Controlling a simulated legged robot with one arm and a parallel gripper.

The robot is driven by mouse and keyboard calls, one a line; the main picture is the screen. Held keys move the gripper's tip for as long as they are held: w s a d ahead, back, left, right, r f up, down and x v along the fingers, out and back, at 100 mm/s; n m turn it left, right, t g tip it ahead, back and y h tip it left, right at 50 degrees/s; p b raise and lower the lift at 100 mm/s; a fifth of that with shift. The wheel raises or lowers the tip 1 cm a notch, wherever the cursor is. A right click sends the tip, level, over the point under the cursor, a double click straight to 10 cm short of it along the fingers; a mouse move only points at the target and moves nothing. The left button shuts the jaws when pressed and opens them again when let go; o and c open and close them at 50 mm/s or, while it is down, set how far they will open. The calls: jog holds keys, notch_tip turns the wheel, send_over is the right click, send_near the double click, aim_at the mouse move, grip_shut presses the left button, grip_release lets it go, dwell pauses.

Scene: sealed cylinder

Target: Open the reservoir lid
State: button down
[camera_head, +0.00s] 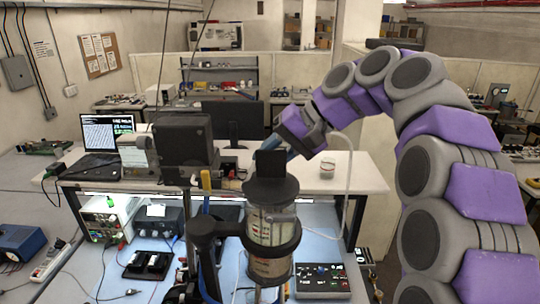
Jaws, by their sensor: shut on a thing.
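The reservoir is a clear cylinder (272,228) with printed labels inside, upright in the foreground and clasped by a black ring bracket. A dark round lid (270,190) covers its top. A black squarish piece (269,163) stands up from the lid. My purple and grey arm reaches in from the right. My gripper (290,149) is at the upper right of the black piece, shut on the reservoir lid's upright part. The fingertips are small and partly hidden, so the exact contact is unclear.
A pale hose (348,190) hangs by my arm. A keypad device (322,279) and a power supply (108,215) lie on the blue surface below.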

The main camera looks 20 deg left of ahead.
jog(key=shift+r, duration=0.15)
jog(key=c, duration=1)
grip_release()
jog(key=shift+o, duration=0.4)
jog(key=shift+s+d+f, duration=0.1)
jog(key=shift+f, duration=0.2)
